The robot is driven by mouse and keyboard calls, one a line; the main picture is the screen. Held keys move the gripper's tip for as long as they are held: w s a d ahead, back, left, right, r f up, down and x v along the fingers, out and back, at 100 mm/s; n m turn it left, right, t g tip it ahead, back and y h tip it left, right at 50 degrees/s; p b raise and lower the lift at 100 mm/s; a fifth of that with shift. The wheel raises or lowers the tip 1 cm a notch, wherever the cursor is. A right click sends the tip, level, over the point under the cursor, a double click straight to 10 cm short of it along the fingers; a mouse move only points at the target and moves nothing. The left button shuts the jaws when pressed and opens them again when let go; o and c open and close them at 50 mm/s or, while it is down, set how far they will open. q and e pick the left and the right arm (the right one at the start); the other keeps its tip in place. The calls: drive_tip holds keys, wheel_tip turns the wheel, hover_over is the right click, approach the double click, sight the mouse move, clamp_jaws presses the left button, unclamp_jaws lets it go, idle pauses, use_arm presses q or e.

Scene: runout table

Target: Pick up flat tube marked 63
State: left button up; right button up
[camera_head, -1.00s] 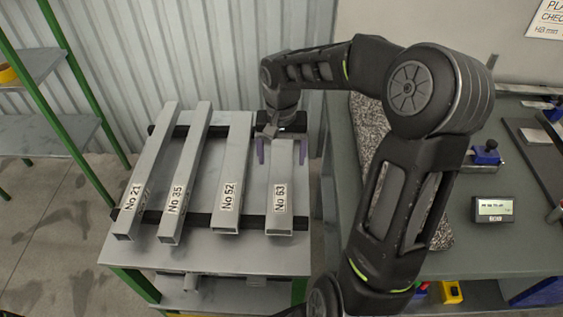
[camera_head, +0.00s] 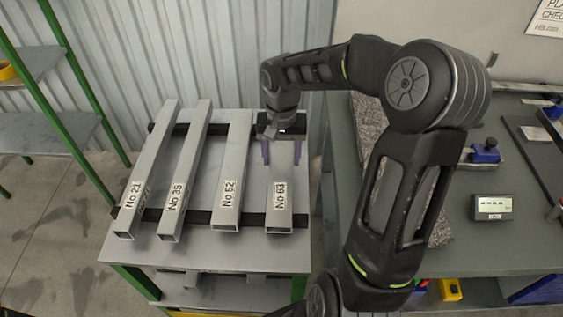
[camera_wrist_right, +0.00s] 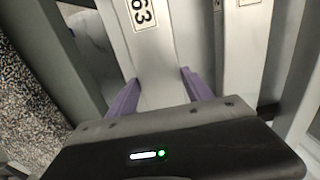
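The flat tube marked No 63 (camera_head: 279,205) is a grey metal bar lying on two dark cross rails, rightmost of the tubes on the small table. My right gripper (camera_head: 282,155) is over its far half, with one purple finger on each side of the tube. In the right wrist view the tube (camera_wrist_right: 160,60) runs between the two spread fingers (camera_wrist_right: 160,95), with the 63 label near the top edge. The fingers are open; I cannot tell if either touches the tube. The tube's far end is hidden under the gripper. My left gripper is not in view.
Tubes No 52 (camera_head: 232,170), No 35 (camera_head: 187,170) and No 21 (camera_head: 148,170) lie to the left on the same rails. A grey workbench (camera_head: 480,235) stands close on the right. A green-framed shelf (camera_head: 45,125) stands at left.

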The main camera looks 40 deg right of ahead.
sight(281, 159)
clamp_jaws()
idle(0.4)
drive_tip(key=shift+r, duration=0.1)
wheel_tip(281, 159, up, 10)
drive_tip(key=b, duration=0.1)
idle(0.6)
idle(0.6)
